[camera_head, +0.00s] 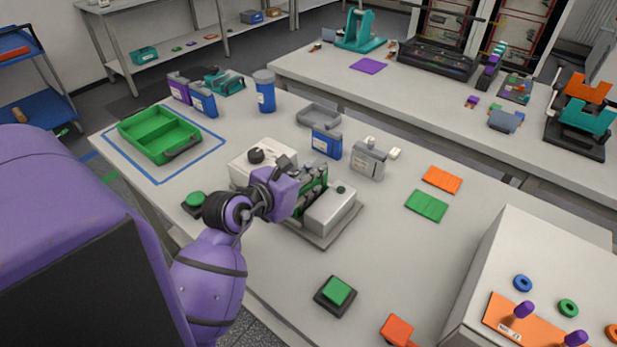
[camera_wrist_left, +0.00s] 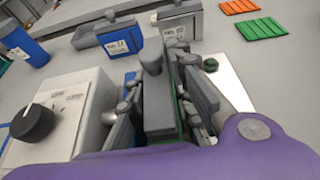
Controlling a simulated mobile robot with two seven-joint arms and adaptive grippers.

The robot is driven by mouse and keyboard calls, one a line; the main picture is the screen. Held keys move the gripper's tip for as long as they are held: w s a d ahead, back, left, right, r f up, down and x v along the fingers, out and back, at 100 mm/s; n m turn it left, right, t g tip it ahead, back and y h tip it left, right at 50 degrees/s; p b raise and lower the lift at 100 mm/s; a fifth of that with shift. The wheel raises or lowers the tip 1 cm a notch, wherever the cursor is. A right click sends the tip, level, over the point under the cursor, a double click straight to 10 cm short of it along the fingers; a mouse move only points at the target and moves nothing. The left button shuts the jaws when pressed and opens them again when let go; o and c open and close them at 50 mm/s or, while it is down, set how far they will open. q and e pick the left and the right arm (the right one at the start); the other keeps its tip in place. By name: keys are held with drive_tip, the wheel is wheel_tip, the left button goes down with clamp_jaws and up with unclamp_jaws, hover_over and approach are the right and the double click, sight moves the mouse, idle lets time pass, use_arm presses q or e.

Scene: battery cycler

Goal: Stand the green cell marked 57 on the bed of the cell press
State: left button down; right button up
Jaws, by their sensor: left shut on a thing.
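My left gripper (camera_head: 290,190) is shut on the green cell (camera_head: 313,178), seen edge-on between the fingers; its 57 mark is not readable. In the left wrist view the cell's grey top and terminal (camera_wrist_left: 152,68) stand between the fingers (camera_wrist_left: 165,118). The cell looks upright. It is at the cell press, a grey base plate (camera_head: 322,240) with a pale metal block (camera_head: 331,210), beside that block. The gripper hides the cell's foot, so I cannot tell whether it touches the bed. My right gripper is not in view.
A white box with a black knob (camera_head: 256,156) stands close left of the gripper. A blue cell (camera_head: 326,143) and a grey cell (camera_head: 369,160) stand behind the press. A green tray (camera_head: 160,135) is at the left.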

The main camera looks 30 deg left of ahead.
use_arm(q)
drive_tip(key=shift+r, duration=0.1)
drive_tip(key=c, duration=1.8)
unclamp_jaws()
drive_tip(key=shift+f, duration=0.25)
drive_tip(key=shift+c, duration=0.2)
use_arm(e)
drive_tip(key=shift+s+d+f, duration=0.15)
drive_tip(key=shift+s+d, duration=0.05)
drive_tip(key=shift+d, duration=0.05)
use_arm(q)
drive_tip(key=shift+r, duration=0.1)
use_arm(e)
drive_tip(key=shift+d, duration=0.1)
